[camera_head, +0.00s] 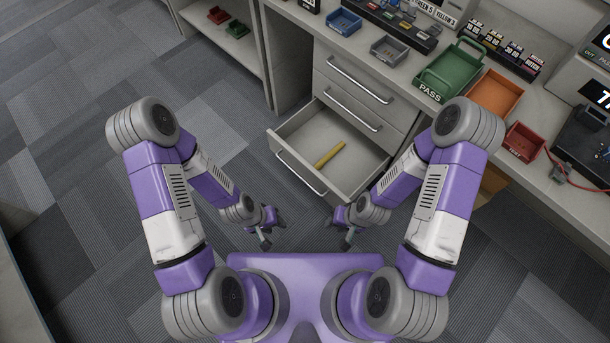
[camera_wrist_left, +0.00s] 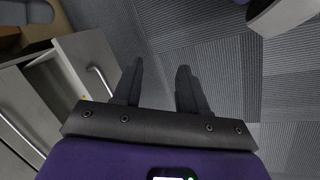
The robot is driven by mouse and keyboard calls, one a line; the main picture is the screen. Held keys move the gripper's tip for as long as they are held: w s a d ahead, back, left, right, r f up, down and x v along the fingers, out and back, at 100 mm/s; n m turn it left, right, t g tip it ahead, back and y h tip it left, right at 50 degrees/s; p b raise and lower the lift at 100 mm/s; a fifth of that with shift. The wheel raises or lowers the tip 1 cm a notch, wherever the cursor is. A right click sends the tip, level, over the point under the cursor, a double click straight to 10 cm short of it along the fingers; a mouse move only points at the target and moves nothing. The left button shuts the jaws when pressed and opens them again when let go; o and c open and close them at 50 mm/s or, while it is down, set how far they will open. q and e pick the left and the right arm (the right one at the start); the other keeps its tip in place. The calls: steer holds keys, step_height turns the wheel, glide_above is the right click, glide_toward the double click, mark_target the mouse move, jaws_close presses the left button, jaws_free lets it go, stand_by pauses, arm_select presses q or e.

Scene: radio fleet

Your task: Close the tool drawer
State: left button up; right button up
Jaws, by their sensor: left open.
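The tool drawer (camera_head: 286,137) is the lowest drawer of the grey cabinet and is pulled far out. A yellow tool or bar (camera_head: 329,155) lies inside it. Its silver handle (camera_head: 301,173) runs along the front panel. In the left wrist view the drawer front (camera_wrist_left: 88,58) and handle (camera_wrist_left: 103,81) show at the left. My left gripper (camera_head: 273,233) is open and empty, in front of the drawer and apart from it. It also shows in the left wrist view (camera_wrist_left: 158,80). My right gripper (camera_head: 338,231) is near the drawer's right front, apart from the handle; its jaw opening is unclear.
Two shut drawers (camera_head: 352,89) sit above the open one. The worktop carries a green PASS tray (camera_head: 450,72), an orange tray (camera_head: 493,95), a red bin (camera_head: 525,141) and a blue bin (camera_head: 344,22). Carpet (camera_head: 240,90) left of the drawer is clear.

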arm_select(q)
steer(key=shift+s+a+f+n, duration=0.15)
steer(key=shift+s+f+n, duration=0.15)
steer(key=shift+n, duration=0.2)
steer(key=shift+c, duration=1.2)
steer(key=s+n+g, duration=0.1)
steer(key=n, duration=0.2)
steer(key=s+f+n+g+h+p, duration=0.1)
steer(key=s+n, duration=0.1)
steer(key=s+n+g+p, duration=0.1)
steer(key=n, duration=0.2)
steer(key=shift+s+f+n+g, duration=0.2)
steer(key=shift+f+n+g, duration=0.1)
steer(key=shift+f+g, duration=0.1)
jaws_close()
steer(key=n+t+h+p, duration=0.5)
steer(key=n+t, duration=0.9)
steer(key=n, duration=1.9)
glide_toward(310, 171)
steer(key=b+x, duration=0.3)
steer(key=x, duration=0.2)
steer(key=shift+w+f+b, duration=0.15)
steer(key=shift+f+b, duration=0.1)
steer(key=shift+b, duration=0.15)
steer(key=shift+w+d+r, duration=0.1)
steer(key=shift+w+d, duration=0.3)
steer(key=shift+w, duration=0.05)
